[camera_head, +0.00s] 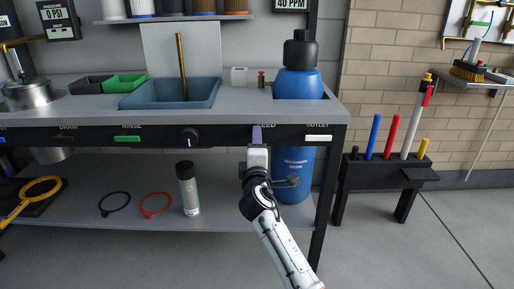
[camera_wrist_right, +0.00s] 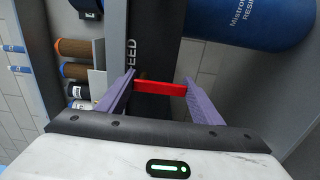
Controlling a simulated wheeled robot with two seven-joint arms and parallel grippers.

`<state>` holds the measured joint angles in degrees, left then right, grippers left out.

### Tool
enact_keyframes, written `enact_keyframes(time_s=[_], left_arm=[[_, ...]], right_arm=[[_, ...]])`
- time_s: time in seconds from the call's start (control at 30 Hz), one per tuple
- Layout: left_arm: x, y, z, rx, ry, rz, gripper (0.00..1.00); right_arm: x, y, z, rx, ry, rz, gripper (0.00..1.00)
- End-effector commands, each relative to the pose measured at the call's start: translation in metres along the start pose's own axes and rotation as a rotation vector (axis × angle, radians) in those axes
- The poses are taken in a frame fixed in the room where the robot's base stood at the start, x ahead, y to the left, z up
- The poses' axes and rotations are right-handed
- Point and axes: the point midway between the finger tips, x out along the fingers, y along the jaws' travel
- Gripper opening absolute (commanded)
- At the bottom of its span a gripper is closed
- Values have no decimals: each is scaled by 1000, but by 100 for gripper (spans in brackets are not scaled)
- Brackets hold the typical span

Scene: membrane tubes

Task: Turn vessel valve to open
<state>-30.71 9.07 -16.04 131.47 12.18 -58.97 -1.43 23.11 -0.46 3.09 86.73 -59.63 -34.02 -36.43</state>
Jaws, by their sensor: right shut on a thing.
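My right gripper (camera_head: 257,133) is at the bench's front panel, at the label ending in "EED". It hides the handle there in the head view. In the right wrist view, the gripper's purple fingers (camera_wrist_right: 160,92) are shut on a red bar handle (camera_wrist_right: 160,88), one finger at each end. The blue resin vessel (camera_head: 298,84) with a black top (camera_head: 300,50) stands just right of and behind the gripper. It also shows in the right wrist view (camera_wrist_right: 250,20). No valve lettered as the vessel valve is legible. My left gripper is not in view.
The front panel also has a green handle (camera_head: 127,138) under RINSE, a black knob (camera_head: 190,137) and a white handle (camera_head: 318,138) under OUTLET. A blue sink (camera_head: 172,102) sits in the bench top. A black rack (camera_head: 385,172) with coloured tubes stands at right.

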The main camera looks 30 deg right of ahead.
Motion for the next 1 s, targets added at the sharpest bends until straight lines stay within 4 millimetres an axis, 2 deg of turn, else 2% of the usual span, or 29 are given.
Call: enact_keyframes(time_s=[0.23, 0.27, 0.37, 0.77, 1.0], left_arm=[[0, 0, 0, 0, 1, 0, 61], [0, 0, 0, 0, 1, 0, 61], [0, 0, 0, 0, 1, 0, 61], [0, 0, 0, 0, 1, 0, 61], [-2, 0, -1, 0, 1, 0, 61]], right_arm=[[-1, -2, -1, 7, 1, -5, 38], [-1, -2, -1, 8, 1, -5, 62], [-1, -2, -1, 7, 1, -4, 79], [0, 2, -1, 4, 1, 3, 79], [-11, 2, -8, 5, 5, 2, 79]])
